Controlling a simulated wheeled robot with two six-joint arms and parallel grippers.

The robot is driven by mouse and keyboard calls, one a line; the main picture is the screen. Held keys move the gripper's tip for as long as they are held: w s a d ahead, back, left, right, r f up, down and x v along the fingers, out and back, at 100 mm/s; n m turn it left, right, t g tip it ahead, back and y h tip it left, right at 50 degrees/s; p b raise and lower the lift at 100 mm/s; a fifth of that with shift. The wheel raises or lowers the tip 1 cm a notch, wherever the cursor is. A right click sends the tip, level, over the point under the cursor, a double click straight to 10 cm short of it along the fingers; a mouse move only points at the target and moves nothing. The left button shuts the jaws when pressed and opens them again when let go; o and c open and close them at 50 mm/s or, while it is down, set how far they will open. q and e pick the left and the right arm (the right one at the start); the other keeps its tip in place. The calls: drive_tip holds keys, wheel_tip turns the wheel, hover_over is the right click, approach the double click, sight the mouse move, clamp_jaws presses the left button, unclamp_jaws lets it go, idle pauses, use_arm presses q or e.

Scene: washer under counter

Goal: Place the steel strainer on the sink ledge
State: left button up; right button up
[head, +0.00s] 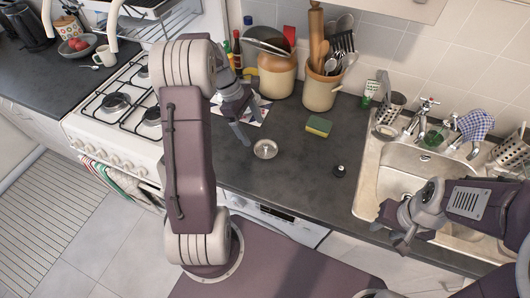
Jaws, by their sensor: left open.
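The steel strainer (265,149), a small round silver piece with a knob in its middle, lies on the dark counter. My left gripper (249,122) is open and empty above the counter, just behind and to the left of the strainer, apart from it. The sink ledge (364,190) is the pale rim around the sink basin at the right. My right gripper (391,228) is over the front left part of the sink edge; I cannot tell whether its jaws are open. It hides part of the rim and basin.
A small black object (339,171) stands between strainer and sink. A sponge (319,126) lies behind it. Utensil crocks (321,90) stand at the back wall. A tap (421,112), green glass and cutlery holders crowd the sink's back. The gas hob (115,100) is left.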

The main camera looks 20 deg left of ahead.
sight(265, 145)
use_arm(q)
drive_tip(key=d+f, duration=0.2)
drive_tip(key=f, duration=0.1)
drive_tip(key=shift+s+d, duration=0.1)
drive_tip(key=shift+f, duration=0.45)
drive_tip(key=x, duration=0.2)
drive_tip(key=p+x, duration=0.1)
drive_tip(key=x, duration=0.1)
drive_tip(key=shift+w+d+r, duration=0.1)
drive_tip(key=shift+w+d, duration=0.1)
drive_tip(key=shift+d, duration=0.05)
drive_tip(key=shift+w+f, duration=0.1)
drive_tip(key=shift+f, duration=0.15)
drive_tip(key=c, duration=1.5)
drive_tip(key=shift+r, duration=0.15)
